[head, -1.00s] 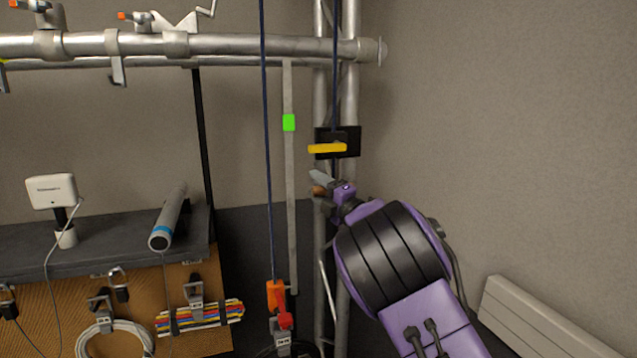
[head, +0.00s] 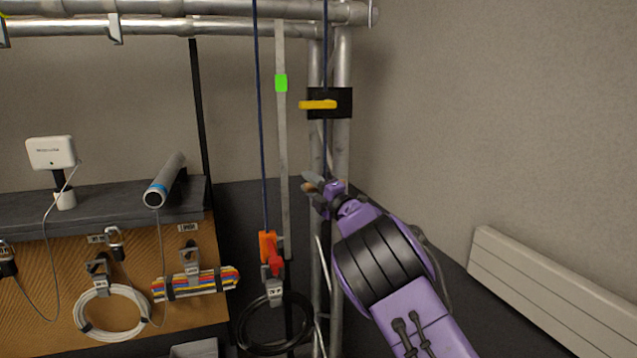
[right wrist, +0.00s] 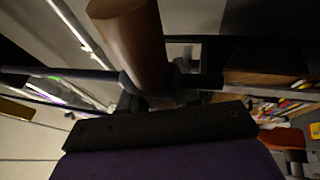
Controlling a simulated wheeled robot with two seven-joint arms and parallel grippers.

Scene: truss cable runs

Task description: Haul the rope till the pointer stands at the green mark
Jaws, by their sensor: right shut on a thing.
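The yellow pointer (head: 318,104) sticks out to the left from a black block (head: 344,103) on the upright truss post. The green mark (head: 281,83) is on a thin grey upright strip to its left; the pointer stands a little below the mark. A dark blue rope (head: 325,50) comes down in front of the block towards my right gripper (head: 314,186). This gripper is shut below the block, on a brown wooden handle (right wrist: 135,40) that fills the top of the right wrist view. A dark line crosses behind the handle. My left gripper is out of view.
Another rope run (head: 261,130) ends at an orange and red fitting (head: 268,248). A black cable coil (head: 273,325) hangs below it. The board with cables (head: 60,280) and the dark shelf (head: 100,205) stand left; a radiator (head: 545,285) is right.

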